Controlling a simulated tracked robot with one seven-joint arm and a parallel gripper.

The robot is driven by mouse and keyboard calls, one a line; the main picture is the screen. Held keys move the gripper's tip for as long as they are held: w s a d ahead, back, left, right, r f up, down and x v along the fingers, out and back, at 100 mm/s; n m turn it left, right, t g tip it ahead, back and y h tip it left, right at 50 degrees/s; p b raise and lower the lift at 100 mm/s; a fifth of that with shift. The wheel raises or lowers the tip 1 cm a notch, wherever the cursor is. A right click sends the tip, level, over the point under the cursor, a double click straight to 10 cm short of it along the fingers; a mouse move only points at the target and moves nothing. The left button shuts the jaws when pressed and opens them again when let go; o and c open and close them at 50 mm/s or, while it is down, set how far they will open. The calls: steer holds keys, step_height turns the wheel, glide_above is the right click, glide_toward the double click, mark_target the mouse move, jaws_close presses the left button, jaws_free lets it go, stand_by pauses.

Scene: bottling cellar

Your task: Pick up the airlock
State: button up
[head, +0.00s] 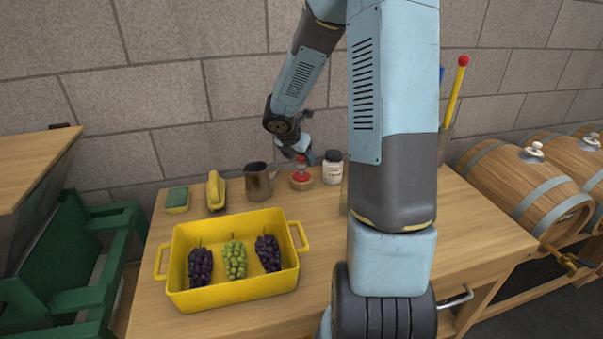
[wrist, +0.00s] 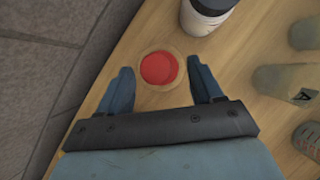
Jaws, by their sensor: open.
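A red-topped piece, which seems to be the airlock (head: 301,176), stands in a round wooden base near the back of the table. In the wrist view its red round top (wrist: 158,68) shows from above, with the pale wooden ring around it. My gripper (head: 304,157) is above it in the head view, pointing down. In the wrist view my gripper (wrist: 159,66) is open, with one finger on either side of the red top and nothing held. I cannot tell how far below the fingertips the piece is.
A white jar with a dark lid (head: 332,173) stands close to the right, and a brown jug (head: 258,183) to the left. A yellow crate (head: 184,300) with grapes is in front. Several glass-like vessels (wrist: 282,80) stand at right in the wrist view.

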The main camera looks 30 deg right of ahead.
mark_target(301, 171)
steer(key=shift+x, duration=2.4)
steer(key=shift+w+a, duration=0.15)
steer(key=c, duration=1.1)
